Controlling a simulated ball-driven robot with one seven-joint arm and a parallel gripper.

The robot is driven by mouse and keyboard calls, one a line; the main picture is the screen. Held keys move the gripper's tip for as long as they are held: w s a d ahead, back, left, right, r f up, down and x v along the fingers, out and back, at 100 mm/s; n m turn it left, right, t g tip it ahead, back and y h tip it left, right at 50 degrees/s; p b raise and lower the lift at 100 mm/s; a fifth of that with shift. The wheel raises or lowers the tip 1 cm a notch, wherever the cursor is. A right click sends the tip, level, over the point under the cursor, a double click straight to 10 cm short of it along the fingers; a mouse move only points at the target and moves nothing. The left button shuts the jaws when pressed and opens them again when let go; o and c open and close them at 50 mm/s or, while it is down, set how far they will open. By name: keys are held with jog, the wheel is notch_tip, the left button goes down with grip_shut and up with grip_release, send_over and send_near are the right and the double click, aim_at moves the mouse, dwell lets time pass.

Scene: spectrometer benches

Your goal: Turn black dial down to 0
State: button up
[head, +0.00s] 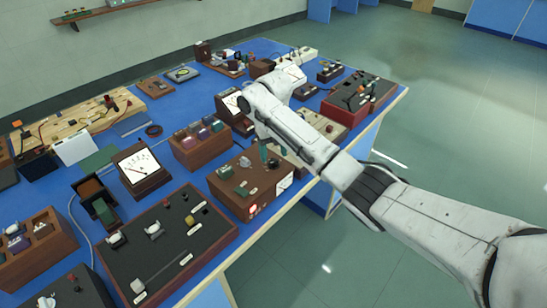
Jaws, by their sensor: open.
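No black dial can be singled out for certain at this size. A red box (345,112) with a dark top and small knobs stands beyond my arm.
The blue bench top (220,262) is crowded with instruments. A needle meter (138,167), a wooden box (197,151) and a light wooden board (100,112) stand to the left. Open green floor (455,140) lies to the right of the bench.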

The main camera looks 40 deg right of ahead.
aim_at(274, 161)
notch_tip(274, 161, up, 8)
jog(key=shift+f, duration=0.1)
dwell(0.7)
